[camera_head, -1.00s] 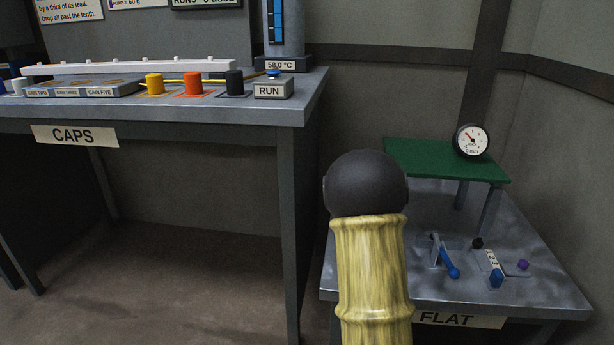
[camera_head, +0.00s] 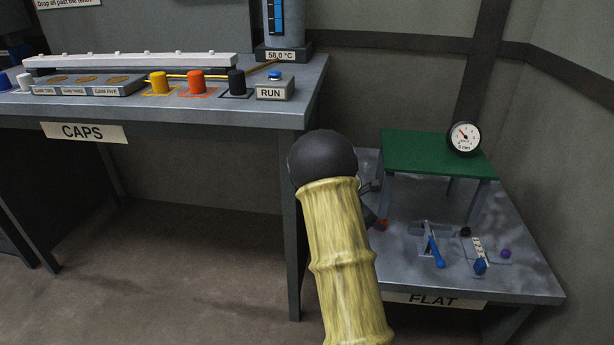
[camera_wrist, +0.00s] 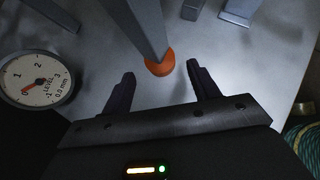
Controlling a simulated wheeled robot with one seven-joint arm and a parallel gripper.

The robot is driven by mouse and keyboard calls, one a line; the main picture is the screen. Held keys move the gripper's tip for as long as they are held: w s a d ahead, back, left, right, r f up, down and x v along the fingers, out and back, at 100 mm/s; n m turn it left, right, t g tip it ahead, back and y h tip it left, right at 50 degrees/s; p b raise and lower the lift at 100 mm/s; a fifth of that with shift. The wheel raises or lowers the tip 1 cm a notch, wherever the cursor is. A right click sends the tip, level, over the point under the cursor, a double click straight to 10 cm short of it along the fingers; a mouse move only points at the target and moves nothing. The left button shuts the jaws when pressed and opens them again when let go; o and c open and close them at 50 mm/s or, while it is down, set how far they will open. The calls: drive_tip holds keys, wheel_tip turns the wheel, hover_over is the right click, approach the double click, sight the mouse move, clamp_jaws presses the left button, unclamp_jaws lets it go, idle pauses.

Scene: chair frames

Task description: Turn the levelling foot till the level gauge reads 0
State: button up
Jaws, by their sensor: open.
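The orange levelling foot (camera_wrist: 159,66) sits at the bottom of a grey table leg in the wrist view. It also shows in the head view (camera_head: 382,225), just right of my arm. My gripper (camera_wrist: 160,70) is open, with its two dark fingertips on either side of the foot in the picture; I cannot tell whether they touch it. In the head view my arm hides most of the gripper. The round white level gauge (camera_head: 464,137) stands at the green table's back edge. In the wrist view the gauge (camera_wrist: 36,80) has a red needle and a small readout that looks like 0.0 mm.
The green-topped table (camera_head: 425,150) stands on a grey bench labelled FLAT (camera_head: 433,300). The CAPS bench (camera_head: 200,112) is at the left. Open floor lies below it.

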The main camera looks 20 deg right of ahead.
drive_tip(key=w+a+r+n+t+y+p, duration=0.1)
drive_tip(key=a+r+n+t+y+p, duration=0.3)
drive_tip(key=a+r+n, duration=1.2)
drive_tip(key=shift+w+a+r+n+t+p, duration=0.35)
drive_tip(key=shift+a+n+t+p, duration=1.25)
drive_tip(key=shift+n, duration=2.1)
drive_tip(key=shift+a, duration=0.15)
drive_tip(key=s+a+f+n+g+y, duration=0.1)
drive_tip(key=s+a+n+y, duration=0.6)
drive_tip(key=n, duration=0.8)
drive_tip(key=s+a+f+n+g+h, duration=0.1)
drive_tip(key=s+a+n+g, duration=0.1)
drive_tip(key=s+n, duration=0.5)
drive_tip(key=s+a+f+n+g+h, duration=0.1)
drive_tip(key=s+n+g, duration=0.1)
drive_tip(key=s+n, duration=0.5)
drive_tip(key=shift+s+a+f+n, duration=0.3)
drive_tip(key=shift+s+a+n, duration=0.1)
drive_tip(key=shift+s, duration=0.15)
